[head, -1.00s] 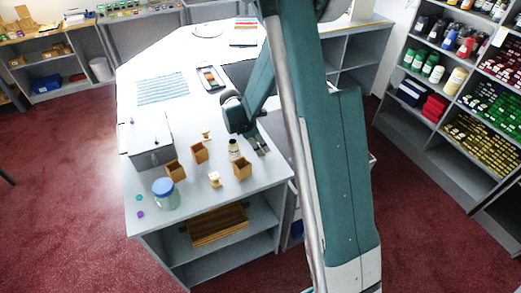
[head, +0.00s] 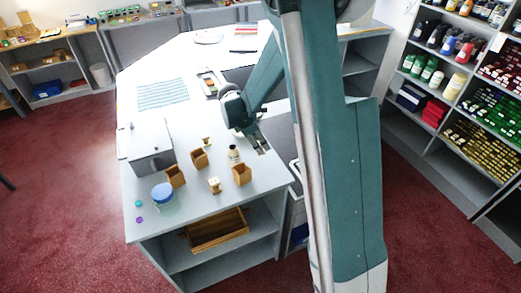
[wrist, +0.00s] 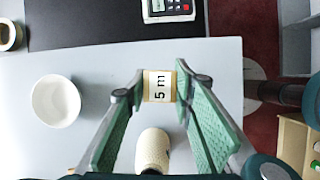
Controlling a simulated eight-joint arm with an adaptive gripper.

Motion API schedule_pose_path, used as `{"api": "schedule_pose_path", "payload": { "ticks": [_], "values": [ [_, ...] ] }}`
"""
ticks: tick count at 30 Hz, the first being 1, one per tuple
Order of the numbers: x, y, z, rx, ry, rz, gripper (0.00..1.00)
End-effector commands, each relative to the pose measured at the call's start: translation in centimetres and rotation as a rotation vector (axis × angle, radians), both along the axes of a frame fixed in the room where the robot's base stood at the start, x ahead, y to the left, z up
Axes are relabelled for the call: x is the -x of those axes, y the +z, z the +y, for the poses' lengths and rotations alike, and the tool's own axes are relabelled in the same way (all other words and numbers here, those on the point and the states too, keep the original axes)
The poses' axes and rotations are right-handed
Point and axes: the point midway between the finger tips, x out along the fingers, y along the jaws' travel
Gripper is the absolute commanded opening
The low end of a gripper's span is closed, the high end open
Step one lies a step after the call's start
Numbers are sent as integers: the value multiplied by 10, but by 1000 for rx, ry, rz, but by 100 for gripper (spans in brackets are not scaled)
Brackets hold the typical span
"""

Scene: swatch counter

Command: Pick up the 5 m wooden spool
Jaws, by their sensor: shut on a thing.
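The 5 m wooden spool shows in the wrist view as a pale square top marked "5 m" (wrist: 160,86) with a light wooden rim. My gripper (wrist: 161,88) is shut on it, with a green-padded finger on either side near the tips. In the head view my gripper (head: 262,149) is over the right part of the counter, to the right of a small white bottle (head: 234,154). The spool is too small and covered to make out clearly there. I cannot tell whether it is clear of the counter.
Two other small spools (head: 207,142) (head: 214,186), several wooden boxes (head: 242,174), a grey box (head: 150,150) and a blue-lidded jar (head: 164,197) stand to the left on the counter. In the wrist view, a cream cylinder (wrist: 153,150) is close below the spool and a white round thing (wrist: 56,100) lies left.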

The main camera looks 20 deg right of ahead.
Motion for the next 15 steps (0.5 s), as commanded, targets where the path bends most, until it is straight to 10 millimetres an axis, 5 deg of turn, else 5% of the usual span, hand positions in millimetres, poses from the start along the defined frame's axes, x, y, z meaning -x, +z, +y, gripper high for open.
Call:
{"api": "schedule_pose_path", "payload": {
  "ticks": [15],
  "values": [
    [0,52,0,0,0,0,13]
  ]
}}
